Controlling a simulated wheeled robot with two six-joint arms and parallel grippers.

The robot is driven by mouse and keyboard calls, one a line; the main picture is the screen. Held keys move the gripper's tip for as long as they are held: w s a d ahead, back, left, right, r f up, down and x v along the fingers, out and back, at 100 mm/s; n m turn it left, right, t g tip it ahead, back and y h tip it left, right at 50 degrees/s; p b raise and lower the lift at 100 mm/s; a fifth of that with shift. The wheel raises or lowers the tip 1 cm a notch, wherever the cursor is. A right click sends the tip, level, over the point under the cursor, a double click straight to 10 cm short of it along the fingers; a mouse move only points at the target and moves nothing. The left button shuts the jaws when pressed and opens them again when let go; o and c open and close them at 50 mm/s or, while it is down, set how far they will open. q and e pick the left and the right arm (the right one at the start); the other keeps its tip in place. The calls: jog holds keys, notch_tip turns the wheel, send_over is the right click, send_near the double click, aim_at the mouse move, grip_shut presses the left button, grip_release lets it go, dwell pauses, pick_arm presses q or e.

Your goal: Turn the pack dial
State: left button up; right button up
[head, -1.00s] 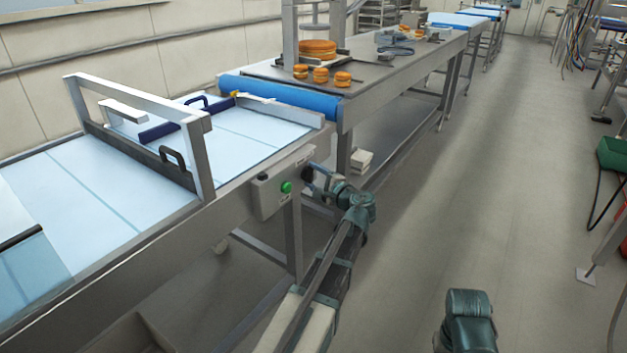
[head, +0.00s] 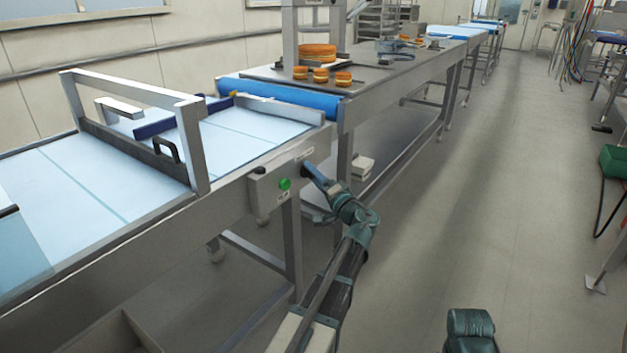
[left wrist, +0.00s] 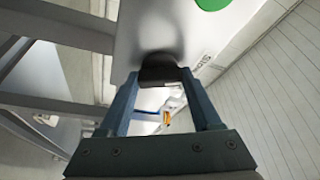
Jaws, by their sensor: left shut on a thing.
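The pack dial is a black knob (left wrist: 160,72) on the grey side panel in the left wrist view, between my fingers. My left gripper (left wrist: 160,88) is shut on it, one blue finger on each side. In the head view my left gripper (head: 309,171) reaches the conveyor's side just right of the control box, and the dial is mostly hidden there. The dial's pointer or markings cannot be read. My right gripper is out of view; only part of that arm shows at the bottom.
The control box (head: 270,190) with a green button (head: 284,184) sits left of my gripper. The conveyor (head: 85,185) has a metal guard frame (head: 190,150). Filled rounds (head: 320,75) stand on the table beyond.

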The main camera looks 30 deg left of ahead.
pick_arm(q)
jog(key=shift+n, duration=0.6)
jog(key=o, duration=1.4)
jog(key=b+v, duration=0.3)
jog(key=v, duration=1)
jog(key=shift+d+f, duration=0.25)
jog(key=shift+d, duration=0.15)
